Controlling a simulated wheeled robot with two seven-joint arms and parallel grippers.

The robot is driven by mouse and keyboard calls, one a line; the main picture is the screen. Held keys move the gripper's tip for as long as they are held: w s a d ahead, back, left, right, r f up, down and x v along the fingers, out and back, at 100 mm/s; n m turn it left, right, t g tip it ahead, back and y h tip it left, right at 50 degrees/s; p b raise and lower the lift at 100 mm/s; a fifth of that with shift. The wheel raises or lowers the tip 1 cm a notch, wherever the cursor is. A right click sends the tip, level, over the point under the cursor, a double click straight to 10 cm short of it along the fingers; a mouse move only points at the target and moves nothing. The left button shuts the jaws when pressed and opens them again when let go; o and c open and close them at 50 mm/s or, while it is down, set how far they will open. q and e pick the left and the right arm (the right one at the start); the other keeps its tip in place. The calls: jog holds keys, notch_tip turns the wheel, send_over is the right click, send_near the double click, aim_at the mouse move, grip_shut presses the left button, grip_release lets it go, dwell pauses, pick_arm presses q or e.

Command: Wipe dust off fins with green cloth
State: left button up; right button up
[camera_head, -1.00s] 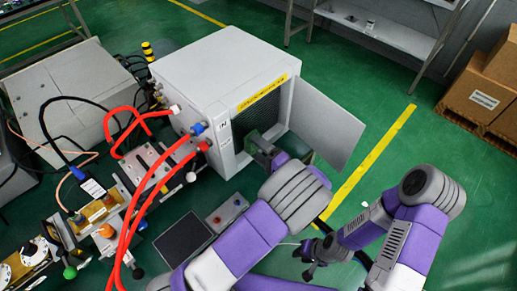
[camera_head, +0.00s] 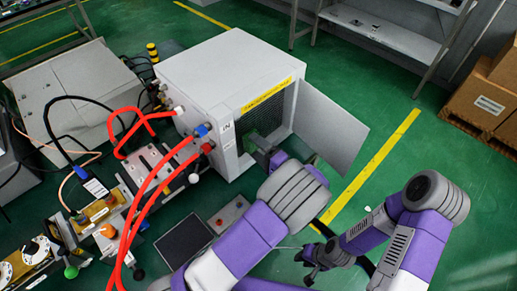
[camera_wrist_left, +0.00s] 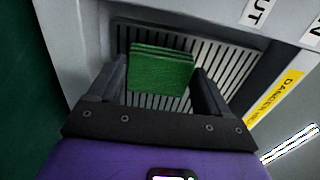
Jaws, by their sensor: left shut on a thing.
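The green cloth (camera_wrist_left: 160,72) is a folded pad between the two dark fingers of my left gripper (camera_wrist_left: 158,78), which is shut on it. In the left wrist view it lies in front of the vertical grey fins (camera_wrist_left: 222,62), covering their middle; I cannot tell whether it touches them. In the head view my left gripper (camera_head: 262,148) reaches into the open front of the white cabinet (camera_head: 215,75), and the cloth there is mostly hidden. Dust is too faint to make out. My right gripper (camera_head: 308,264) is empty, fingers apart, low over the green floor.
The cabinet's door (camera_head: 330,125) stands open to the right of my left arm. Red hoses (camera_head: 150,200) and fittings run along the left. A dark flat panel (camera_head: 184,240) lies below the cabinet. Cardboard boxes (camera_head: 487,100) stand at the right. Open floor lies between.

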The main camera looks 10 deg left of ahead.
pick_arm(q)
jog(key=shift+a+b, duration=0.25)
jog(key=shift+b, duration=0.7)
dwell(0.6)
jog(key=shift+v, duration=0.9)
jog(key=shift+b+v, duration=0.3)
jog(key=shift+v, duration=1.85)
jog(key=shift+d, duration=0.15)
jog(key=shift+v, duration=1.35)
